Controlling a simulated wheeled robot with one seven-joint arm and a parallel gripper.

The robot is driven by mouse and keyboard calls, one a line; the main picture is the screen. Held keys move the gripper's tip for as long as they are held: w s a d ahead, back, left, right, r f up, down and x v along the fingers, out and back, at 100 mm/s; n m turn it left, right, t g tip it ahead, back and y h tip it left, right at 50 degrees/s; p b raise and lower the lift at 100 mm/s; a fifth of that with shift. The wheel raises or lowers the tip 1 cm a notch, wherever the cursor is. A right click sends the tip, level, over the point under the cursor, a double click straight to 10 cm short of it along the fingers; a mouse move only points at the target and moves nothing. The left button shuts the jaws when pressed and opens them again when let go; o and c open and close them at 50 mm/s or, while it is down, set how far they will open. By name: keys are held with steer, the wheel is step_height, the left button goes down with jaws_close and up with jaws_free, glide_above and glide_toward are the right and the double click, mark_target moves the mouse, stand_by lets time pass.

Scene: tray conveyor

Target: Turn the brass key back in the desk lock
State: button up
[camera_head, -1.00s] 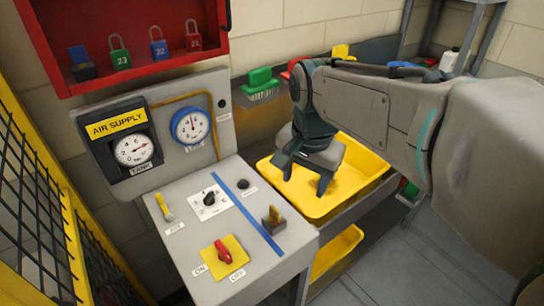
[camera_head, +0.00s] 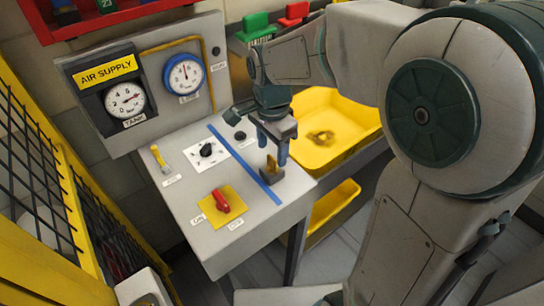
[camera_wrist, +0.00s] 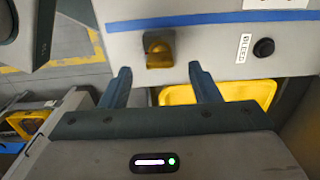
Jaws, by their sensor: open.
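The brass key (camera_head: 271,165) sits in the dark lock block (camera_head: 270,179) on the right part of the sloped grey desk panel, right of the blue stripe. In the wrist view the key (camera_wrist: 159,54) is near the panel edge, at top centre. My gripper (camera_head: 273,150) is open and empty, just behind and above the key in the head view. In the wrist view its two fingers (camera_wrist: 160,70) lie to either side of the key's line, with the key beyond the tips. I see no contact. How far the key is turned is hard to tell.
A red switch (camera_head: 221,200) on a yellow plate, a black knob (camera_head: 207,150), a black button (camera_head: 240,135) and a yellow-handled switch (camera_head: 160,158) share the panel. Gauges stand behind. A yellow bin (camera_head: 340,155) is on the right, with yellow mesh fencing (camera_head: 60,190) on the left.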

mark_target(272, 157)
steer(key=shift+f, duration=2.15)
steer(key=c, duration=1.1)
steer(key=shift+o, duration=0.2)
steer(key=shift+n, duration=1.5)
steer(key=n, duration=0.2)
steer(key=shift+n, duration=0.4)
